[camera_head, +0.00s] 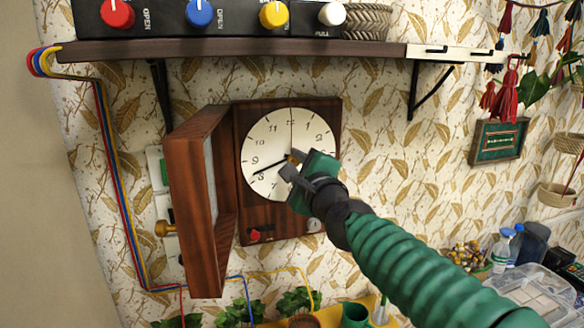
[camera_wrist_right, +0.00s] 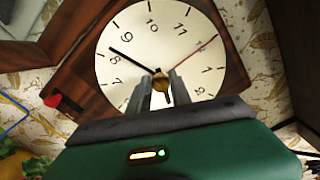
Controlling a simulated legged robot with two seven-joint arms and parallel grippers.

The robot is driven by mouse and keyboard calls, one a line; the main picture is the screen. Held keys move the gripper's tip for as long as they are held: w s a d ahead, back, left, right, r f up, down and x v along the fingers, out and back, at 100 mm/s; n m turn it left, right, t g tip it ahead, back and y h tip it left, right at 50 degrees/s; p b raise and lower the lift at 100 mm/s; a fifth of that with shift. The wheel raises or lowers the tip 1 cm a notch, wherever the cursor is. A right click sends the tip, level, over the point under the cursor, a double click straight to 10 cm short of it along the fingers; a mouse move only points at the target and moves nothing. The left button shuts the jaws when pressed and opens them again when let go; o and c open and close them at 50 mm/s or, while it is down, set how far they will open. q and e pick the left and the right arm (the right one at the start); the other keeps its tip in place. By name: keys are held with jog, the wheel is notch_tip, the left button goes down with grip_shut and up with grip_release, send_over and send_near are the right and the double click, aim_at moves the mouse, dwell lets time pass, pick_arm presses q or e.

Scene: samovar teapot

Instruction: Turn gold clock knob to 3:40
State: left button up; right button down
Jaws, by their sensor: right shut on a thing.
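A wooden wall clock (camera_head: 334,120) hangs below the shelf with its white face (camera_head: 262,145) showing. A gold knob (camera_wrist_right: 160,82) sits at the face centre. My right gripper (camera_head: 293,166) comes in from the lower right, and in the wrist view its fingers (camera_wrist_right: 160,88) are shut on the knob from both sides. A long black hand (camera_wrist_right: 130,59) points between 8 and 9. A short dark hand shows partly between the fingers, pointing down in the wrist view. A thin red hand (camera_wrist_right: 196,50) points at 12. The gripper covers the face's lower right in the head view. My left gripper is not in view.
The clock's wooden door (camera_head: 200,205) stands open to the left. A dark shelf (camera_head: 240,50) with coloured knobs runs above. A red knob (camera_head: 254,235) sits on the clock's lower case. Plants, bottles (camera_head: 502,245) and a clear container lie below and right.

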jog(key=shift+d+f+m, duration=0.1)
jog(key=shift+f+m, duration=0.3)
jog(key=shift+f, duration=0.05)
jog(key=c, duration=1.5)
grip_release()
jog(key=o, duration=0.3)
jog(key=shift+d+r, duration=0.15)
jog(key=shift+d, duration=0.05)
jog(key=shift+s+b, duration=0.35)
jog(key=b+v, duration=0.6)
jog(key=v, duration=1)
jog(key=shift+d, duration=0.1)
